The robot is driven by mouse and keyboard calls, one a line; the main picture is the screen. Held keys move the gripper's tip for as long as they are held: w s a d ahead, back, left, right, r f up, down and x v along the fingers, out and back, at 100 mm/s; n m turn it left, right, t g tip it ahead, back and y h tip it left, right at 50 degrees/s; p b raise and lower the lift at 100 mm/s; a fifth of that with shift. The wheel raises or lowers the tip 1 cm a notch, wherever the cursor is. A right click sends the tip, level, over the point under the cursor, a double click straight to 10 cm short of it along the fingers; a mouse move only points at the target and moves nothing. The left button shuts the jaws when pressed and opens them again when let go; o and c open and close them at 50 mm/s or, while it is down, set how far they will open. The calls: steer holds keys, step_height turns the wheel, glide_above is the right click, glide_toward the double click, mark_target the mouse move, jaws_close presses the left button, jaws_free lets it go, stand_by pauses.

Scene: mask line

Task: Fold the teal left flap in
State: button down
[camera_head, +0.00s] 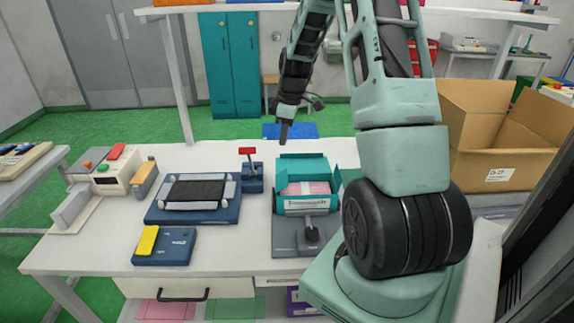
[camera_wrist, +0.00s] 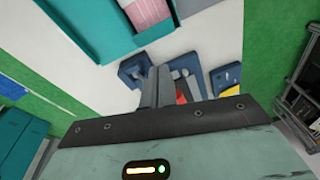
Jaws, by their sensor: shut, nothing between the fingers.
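The teal box (camera_head: 307,204) stands open on a grey fixture at the middle right of the table, with pink contents (camera_head: 305,188) inside. Its back flap (camera_head: 302,163) stands up and its right flap (camera_head: 336,180) sticks outward. The left flap is hard to tell from the left wall. In the wrist view a teal panel of the box (camera_wrist: 85,28) and the pink contents (camera_wrist: 148,12) show at the top. My gripper (camera_head: 284,138) is shut and empty, pointing down above the table's back edge, apart from the box. Its fingers also show in the wrist view (camera_wrist: 158,82).
A blue stand with a red top (camera_head: 249,165) is just left of the box. A blue tray with a dark pad (camera_head: 193,192) and a blue block with a yellow piece (camera_head: 163,245) lie farther left. A cardboard box (camera_head: 495,140) stands at right.

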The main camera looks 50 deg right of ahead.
steer(key=r+n, duration=0.1)
steer(key=n, duration=0.1)
steer(key=p, duration=0.3)
glide_above(283, 179)
steer(key=w+a, duration=0.1)
steer(key=w, duration=0.1)
steer(key=shift+h, duration=0.3)
steer(key=f, duration=0.9)
steer(key=shift+s+a+f, duration=0.2)
steer(key=f, duration=0.1)
steer(key=s+d+f+p, duration=0.1)
steer(key=f, duration=0.1)
steer(key=shift+s+d+f+p, duration=0.15)
steer(key=shift+s+d+p, duration=0.1)
steer(key=shift+p, duration=0.15)
steer(key=shift+s+f, duration=0.1)
steer(key=shift+f, duration=0.1)
steer(key=shift+s+d+f+b, duration=0.1)
steer(key=shift+d+b, duration=0.1)
steer(key=shift+b, duration=0.15)
